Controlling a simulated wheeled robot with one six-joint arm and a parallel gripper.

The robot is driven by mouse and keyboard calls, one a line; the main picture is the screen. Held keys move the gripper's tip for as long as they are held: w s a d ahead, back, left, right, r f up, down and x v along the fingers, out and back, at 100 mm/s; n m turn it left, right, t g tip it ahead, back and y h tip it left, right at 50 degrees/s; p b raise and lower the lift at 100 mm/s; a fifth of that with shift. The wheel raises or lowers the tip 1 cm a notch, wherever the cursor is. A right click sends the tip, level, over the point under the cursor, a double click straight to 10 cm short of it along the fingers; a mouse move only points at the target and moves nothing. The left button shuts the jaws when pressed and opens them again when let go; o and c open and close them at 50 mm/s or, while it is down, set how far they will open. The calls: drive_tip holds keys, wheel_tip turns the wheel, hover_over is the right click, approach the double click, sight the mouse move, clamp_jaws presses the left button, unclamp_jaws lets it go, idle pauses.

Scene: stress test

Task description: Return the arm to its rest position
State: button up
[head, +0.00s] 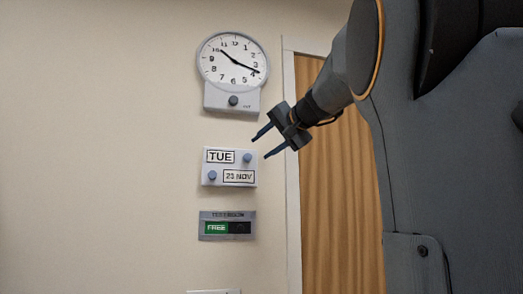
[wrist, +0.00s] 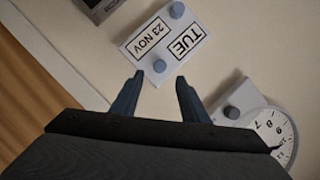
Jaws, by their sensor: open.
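My gripper (head: 261,143) is open and empty in the head view, held at the end of my arm in front of the wall. It is just right of the upper part of the calendar block (head: 229,167), which reads TUE and 23 NOV. The wrist view shows my gripper's two fingers (wrist: 157,95) apart, with nothing between them. The calendar block (wrist: 165,42) lies beyond the fingertips there, with one knob close to the left finger. I cannot tell whether any fingertip touches it.
A round clock (head: 233,62) with a knob below its dial hangs above the calendar. A sliding sign (head: 227,226) showing FREE on green is below it. A wooden door (head: 335,200) with a pale frame (head: 292,180) is to the right, behind my arm. Bare wall lies left.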

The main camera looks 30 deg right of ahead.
idle(0.4)
drive_tip(key=a+f+n+g, duration=0.1)
drive_tip(key=a+f+g, duration=0.25)
drive_tip(key=f, duration=0.95)
drive_tip(key=a+f+n+g, duration=0.15)
drive_tip(key=a+f, duration=0.25)
drive_tip(key=f, duration=0.9)
drive_tip(key=a+f+g, duration=0.3)
drive_tip(key=a+f, duration=0.1)
drive_tip(key=f, duration=0.9)
drive_tip(key=s+a+f+n+g, duration=0.3)
drive_tip(key=s+a+f, duration=0.2)
drive_tip(key=s+f, duration=0.7)
drive_tip(key=s+a+f+n+g+h, duration=0.1)
drive_tip(key=s+a+f+n+g, duration=0.3)
drive_tip(key=s+f, duration=0.9)
wheel_tip(320, 180, down, 4)
drive_tip(key=shift+a+f, duration=0.25)
drive_tip(key=shift+a, duration=0.25)
